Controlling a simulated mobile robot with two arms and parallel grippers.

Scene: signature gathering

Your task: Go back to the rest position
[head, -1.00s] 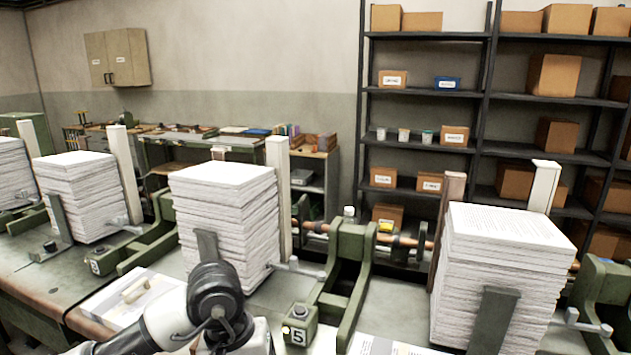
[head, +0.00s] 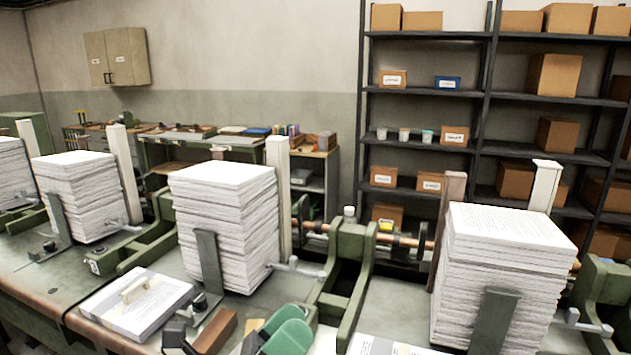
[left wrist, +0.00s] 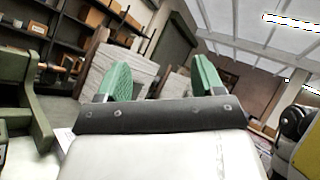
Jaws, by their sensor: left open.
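My left gripper (head: 287,335) shows at the bottom edge of the head view, its green finger pads low in front of the middle paper stack (head: 225,225). In the left wrist view my left gripper (left wrist: 162,78) has its two green fingers wide apart, with nothing held between them. The wrist view is tilted and looks towards shelves, paper stacks and the ceiling. My right gripper is not in view.
Tall paper stacks stand along the green workbench, including a right stack (head: 500,265) and a left stack (head: 82,195). A flat pad with a pale handle (head: 137,291) and a brown block (head: 215,331) lie at the front. Shelves (head: 425,92) with boxes stand behind.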

